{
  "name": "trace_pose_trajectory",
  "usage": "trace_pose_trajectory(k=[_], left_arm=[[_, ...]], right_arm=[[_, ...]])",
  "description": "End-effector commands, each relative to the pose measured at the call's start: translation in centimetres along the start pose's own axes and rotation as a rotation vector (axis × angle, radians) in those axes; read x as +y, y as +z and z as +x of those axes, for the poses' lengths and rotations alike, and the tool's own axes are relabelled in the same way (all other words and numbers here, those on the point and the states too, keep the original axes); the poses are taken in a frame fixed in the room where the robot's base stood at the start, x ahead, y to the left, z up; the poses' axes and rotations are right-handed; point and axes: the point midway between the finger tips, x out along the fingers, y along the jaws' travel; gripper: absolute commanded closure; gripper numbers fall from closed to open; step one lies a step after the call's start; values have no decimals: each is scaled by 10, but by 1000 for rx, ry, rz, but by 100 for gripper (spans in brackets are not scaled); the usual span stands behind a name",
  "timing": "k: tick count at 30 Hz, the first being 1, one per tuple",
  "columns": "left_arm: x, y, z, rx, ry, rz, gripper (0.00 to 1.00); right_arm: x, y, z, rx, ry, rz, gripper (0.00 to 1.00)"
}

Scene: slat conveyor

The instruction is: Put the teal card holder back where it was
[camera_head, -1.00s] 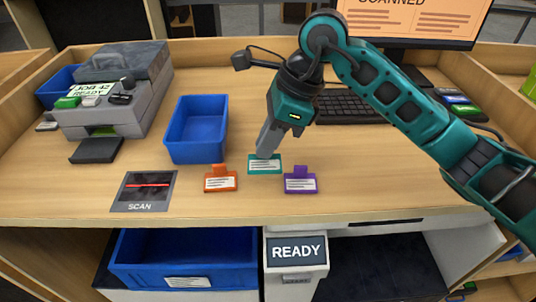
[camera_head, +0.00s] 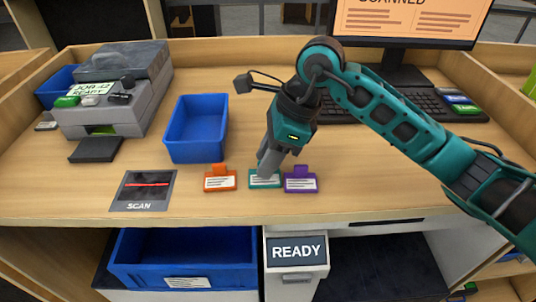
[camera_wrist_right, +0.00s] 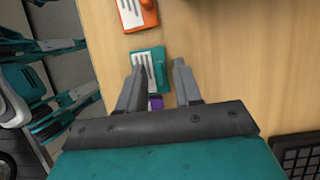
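The teal card holder (camera_head: 264,183) lies on the desk between the orange card holder (camera_head: 220,183) and the purple card holder (camera_head: 301,184), roughly in line with them. My right gripper (camera_head: 267,172) points down at its back edge. In the right wrist view my right gripper (camera_wrist_right: 160,68) is open, its fingers apart. The teal holder (camera_wrist_right: 146,58) lies at the fingertips, with a gap between it and the right-hand finger. A bit of the purple holder (camera_wrist_right: 155,103) shows between the fingers. My left gripper is not in view.
A blue bin (camera_head: 196,130) stands behind the orange holder. The scan pad (camera_head: 143,191) is to the left, near the front edge. A grey printer (camera_head: 110,100) stands at back left. The keyboard (camera_head: 350,107) and monitor (camera_head: 405,25) are behind my right arm.

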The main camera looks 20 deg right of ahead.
Motion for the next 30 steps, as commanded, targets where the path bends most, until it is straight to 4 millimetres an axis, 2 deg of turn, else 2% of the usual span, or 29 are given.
trace_pose_trajectory(k=[9,14,21,25,30], left_arm=[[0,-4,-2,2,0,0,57],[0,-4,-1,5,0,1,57],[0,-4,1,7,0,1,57],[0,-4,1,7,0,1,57],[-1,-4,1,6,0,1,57]], right_arm=[[-1,1,-8,0,-3,0,66],[-1,1,-38,0,-7,-2,66],[-1,1,-90,0,-5,0,66],[-1,1,-110,0,-4,1,66],[0,1,-122,1,-1,0,66]])
